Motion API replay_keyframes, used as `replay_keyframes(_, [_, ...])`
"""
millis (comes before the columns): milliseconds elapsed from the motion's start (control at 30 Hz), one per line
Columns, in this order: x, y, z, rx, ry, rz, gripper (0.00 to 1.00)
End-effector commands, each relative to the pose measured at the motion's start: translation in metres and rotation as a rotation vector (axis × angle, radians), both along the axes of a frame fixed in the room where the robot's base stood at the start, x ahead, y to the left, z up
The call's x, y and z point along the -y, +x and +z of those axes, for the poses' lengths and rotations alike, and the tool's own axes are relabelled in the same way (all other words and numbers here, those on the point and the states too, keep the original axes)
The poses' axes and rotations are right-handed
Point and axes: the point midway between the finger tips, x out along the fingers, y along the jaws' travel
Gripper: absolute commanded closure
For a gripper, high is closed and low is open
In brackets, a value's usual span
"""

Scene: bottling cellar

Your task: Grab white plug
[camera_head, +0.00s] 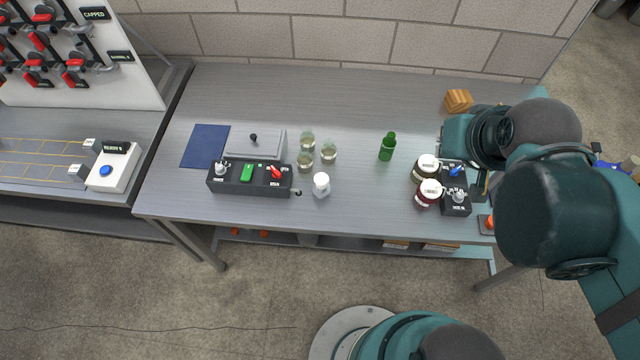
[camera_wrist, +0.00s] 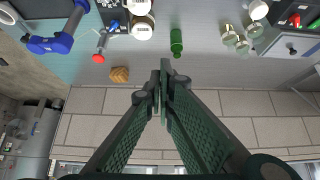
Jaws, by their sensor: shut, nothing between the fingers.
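A small white piece (camera_head: 321,185), which looks like the white plug, stands on the workbench just right of the left black control box. It also shows at the top right of the wrist view (camera_wrist: 258,9). My gripper (camera_wrist: 163,70) is shut and empty in the wrist view, its fingertips together above the bench, near the green bottle and well apart from the white piece. In the head view my arm hides the gripper at the right end of the bench.
Several glass jars (camera_head: 305,160) stand behind the white piece. A green bottle (camera_head: 387,147), two white-lidded jars (camera_head: 428,192), a right control box (camera_head: 456,190) and a wooden block (camera_head: 458,101) are farther right. The left control box (camera_head: 233,180) is close. The bench's middle back is clear.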

Motion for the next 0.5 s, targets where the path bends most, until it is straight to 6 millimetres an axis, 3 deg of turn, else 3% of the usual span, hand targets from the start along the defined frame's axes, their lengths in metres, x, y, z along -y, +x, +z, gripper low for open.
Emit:
replay_keyframes(300, [0.0000,0.0000,0.0000,0.000,0.000,0.000,0.99])
replay_keyframes(500, [0.0000,0.0000,0.0000,0.000,0.000,0.000,0.72])
